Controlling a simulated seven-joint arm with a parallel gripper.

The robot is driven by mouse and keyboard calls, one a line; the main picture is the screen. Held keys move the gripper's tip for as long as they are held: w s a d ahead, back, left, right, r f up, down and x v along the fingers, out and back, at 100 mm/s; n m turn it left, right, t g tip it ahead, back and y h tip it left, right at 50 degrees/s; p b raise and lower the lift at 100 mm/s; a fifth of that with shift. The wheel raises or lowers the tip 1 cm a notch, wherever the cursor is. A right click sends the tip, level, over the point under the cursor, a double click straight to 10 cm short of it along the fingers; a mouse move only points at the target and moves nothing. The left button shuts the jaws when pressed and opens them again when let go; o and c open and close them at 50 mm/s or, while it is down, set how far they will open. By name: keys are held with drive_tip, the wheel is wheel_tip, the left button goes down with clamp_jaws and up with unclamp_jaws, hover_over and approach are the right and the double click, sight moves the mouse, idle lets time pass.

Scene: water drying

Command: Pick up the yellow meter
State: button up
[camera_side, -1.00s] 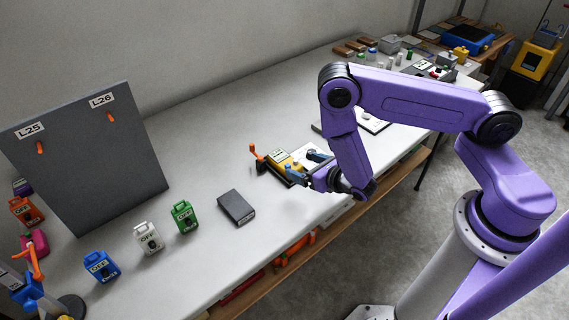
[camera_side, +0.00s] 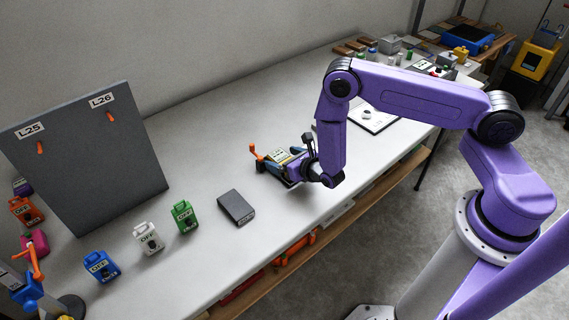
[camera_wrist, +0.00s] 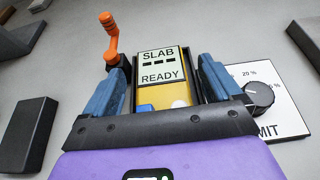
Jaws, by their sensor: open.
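The yellow meter (camera_wrist: 178,92) lies between the two blue fingers of my gripper (camera_wrist: 163,85) in the wrist view, with a display reading "SLAB --- READY". In the side view the meter (camera_side: 283,157) is partly hidden by my gripper (camera_side: 290,167), which is low over the table. The fingers are open, one on each side of the meter. I cannot tell whether they touch it. The meter sits in a dark holder (camera_wrist: 190,62), whose lower part is hidden by my gripper.
An orange-handled lever (camera_wrist: 110,40) stands just left of the meter. A dial plate (camera_wrist: 285,110) lies to the right in the wrist view. A dark block (camera_side: 236,207), several coloured padlock-shaped tags, including a green one (camera_side: 184,217), and a grey board (camera_side: 90,160) stand leftward on the table.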

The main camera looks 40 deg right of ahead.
drive_tip(key=shift+c, duration=0.3)
drive_tip(key=c, duration=1.2)
drive_tip(key=shift+r, duration=0.2)
drive_tip(key=shift+w+r, duration=0.1)
drive_tip(key=shift+r, duration=0.45)
drive_tip(key=s+r, duration=0.1)
drive_tip(key=r, duration=0.1)
drive_tip(key=s+r, duration=0.2)
drive_tip(key=r, duration=0.1)
drive_tip(key=s+r, duration=0.2)
drive_tip(key=shift+d+r, duration=0.3)
drive_tip(key=shift+r, duration=0.05)
drive_tip(key=d+v, duration=0.1)
drive_tip(key=v, duration=0.9)
drive_tip(key=shift+w+d+r+m+g+h, duration=0.15)
drive_tip(key=shift+w+d+r+m+h, duration=0.6)
drive_tip(key=shift+r, duration=2.2)
drive_tip(key=shift+w+d+r+m+g+h, duration=0.1)
drive_tip(key=shift+w+d+r+m+h, duration=0.65)
drive_tip(key=shift+r, duration=2.2)
drive_tip(key=shift+w+d+r+m+g+h, duration=0.2)
drive_tip(key=shift+w+d+r+h, duration=0.65)
drive_tip(key=shift+r, duration=2.15)
